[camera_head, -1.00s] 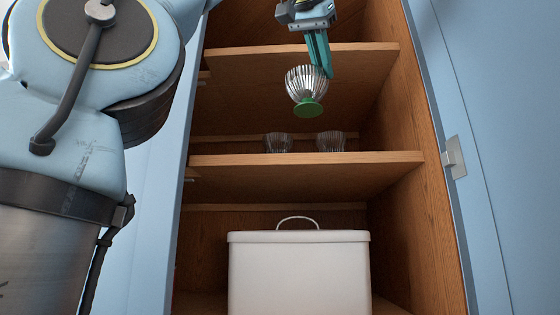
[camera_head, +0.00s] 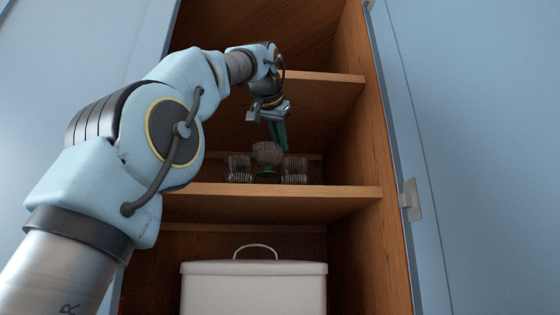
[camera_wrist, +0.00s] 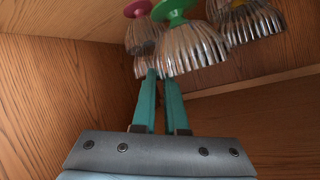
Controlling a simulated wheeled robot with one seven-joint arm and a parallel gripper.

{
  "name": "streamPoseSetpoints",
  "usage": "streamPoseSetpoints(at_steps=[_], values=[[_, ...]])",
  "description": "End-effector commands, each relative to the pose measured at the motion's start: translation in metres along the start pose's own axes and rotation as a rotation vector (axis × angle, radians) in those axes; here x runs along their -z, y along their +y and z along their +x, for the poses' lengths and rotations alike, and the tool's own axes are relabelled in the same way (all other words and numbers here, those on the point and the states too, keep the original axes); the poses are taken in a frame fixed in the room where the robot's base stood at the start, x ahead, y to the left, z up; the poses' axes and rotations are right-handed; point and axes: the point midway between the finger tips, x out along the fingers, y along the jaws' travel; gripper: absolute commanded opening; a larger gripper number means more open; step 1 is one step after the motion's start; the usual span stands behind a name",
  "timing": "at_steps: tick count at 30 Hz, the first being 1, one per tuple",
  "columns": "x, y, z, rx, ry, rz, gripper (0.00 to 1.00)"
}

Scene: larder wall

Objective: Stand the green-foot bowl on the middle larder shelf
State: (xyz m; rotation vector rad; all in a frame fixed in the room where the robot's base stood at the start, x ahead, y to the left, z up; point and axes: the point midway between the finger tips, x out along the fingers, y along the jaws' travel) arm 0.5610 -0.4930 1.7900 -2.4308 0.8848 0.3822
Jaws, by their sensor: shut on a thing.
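The green-foot bowl (camera_head: 267,153), clear and ribbed with a green foot, is upright inside the larder, low over the middle shelf (camera_head: 300,192). It also shows in the wrist view (camera_wrist: 192,48), where things look upside down. My gripper (camera_head: 281,146) reaches in from above, and its teal fingers (camera_wrist: 162,76) are shut on the bowl's rim. The front edge of the shelf is close below the foot; I cannot tell whether the foot touches the board.
Similar ribbed glasses stand on the shelf left (camera_head: 239,168) and right (camera_head: 294,168) of the bowl, with little room between. The wrist view shows a pink foot (camera_wrist: 137,9) beside the green one. An upper shelf (camera_head: 325,77) is above; a white bin (camera_head: 253,290) is below.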

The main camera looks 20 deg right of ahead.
Motion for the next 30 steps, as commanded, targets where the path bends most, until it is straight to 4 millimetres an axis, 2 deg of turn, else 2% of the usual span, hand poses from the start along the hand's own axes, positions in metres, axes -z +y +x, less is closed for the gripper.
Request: streamPoseSetpoints(at_steps=[14,22,30], values=[[-0.023,0.010,0.010,0.002,0.001,0.000,0.00],[-0.048,0.021,0.021,0.002,0.001,0.000,0.00],[-0.051,0.021,0.028,0.002,0.003,0.000,0.00]])
